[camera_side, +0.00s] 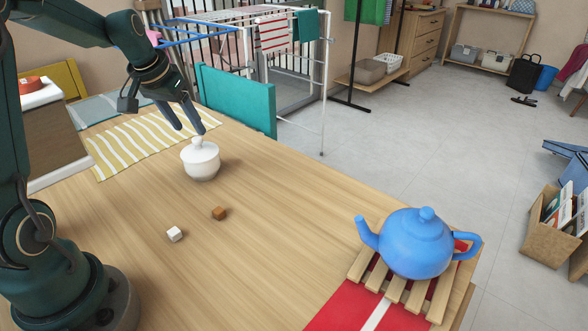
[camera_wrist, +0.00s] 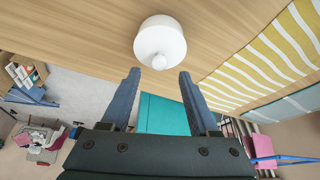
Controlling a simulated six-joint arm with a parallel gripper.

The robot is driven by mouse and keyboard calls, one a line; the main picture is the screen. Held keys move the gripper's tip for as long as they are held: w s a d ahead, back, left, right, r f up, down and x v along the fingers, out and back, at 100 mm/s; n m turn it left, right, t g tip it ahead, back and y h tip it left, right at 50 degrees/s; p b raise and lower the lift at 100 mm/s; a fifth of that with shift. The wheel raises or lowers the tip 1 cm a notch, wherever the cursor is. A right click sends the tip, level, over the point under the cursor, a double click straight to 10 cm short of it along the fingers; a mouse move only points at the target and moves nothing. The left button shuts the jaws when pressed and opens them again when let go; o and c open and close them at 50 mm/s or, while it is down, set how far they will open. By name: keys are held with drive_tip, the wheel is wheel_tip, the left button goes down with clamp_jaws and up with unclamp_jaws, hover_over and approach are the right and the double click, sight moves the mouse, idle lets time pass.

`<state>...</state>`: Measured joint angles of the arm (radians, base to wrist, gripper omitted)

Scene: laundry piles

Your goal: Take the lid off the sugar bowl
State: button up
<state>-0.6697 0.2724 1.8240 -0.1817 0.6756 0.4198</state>
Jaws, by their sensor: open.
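The white sugar bowl (camera_side: 200,165) stands upright on the wooden table with its lid (camera_side: 198,147) on and a round knob on top. In the wrist view the lid and knob (camera_wrist: 160,60) show from above, just beyond my fingertips. My gripper (camera_side: 190,131) is open and empty, tilted down right behind the bowl's knob in the side view. In the wrist view its two blue fingers (camera_wrist: 159,72) are spread, with the knob between their lines. I cannot tell whether a finger touches the lid.
A white cube (camera_side: 174,234) and a brown cube (camera_side: 219,213) lie in front of the bowl. A blue teapot (camera_side: 418,243) stands on a slatted wooden trivet (camera_side: 359,265) at the right. A yellow striped cloth (camera_side: 135,150) lies behind left. A teal panel (camera_side: 236,99) rises at the back edge.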

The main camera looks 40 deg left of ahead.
sight(196, 138)
drive_tip(key=shift+x, duration=2.2)
clamp_jaws()
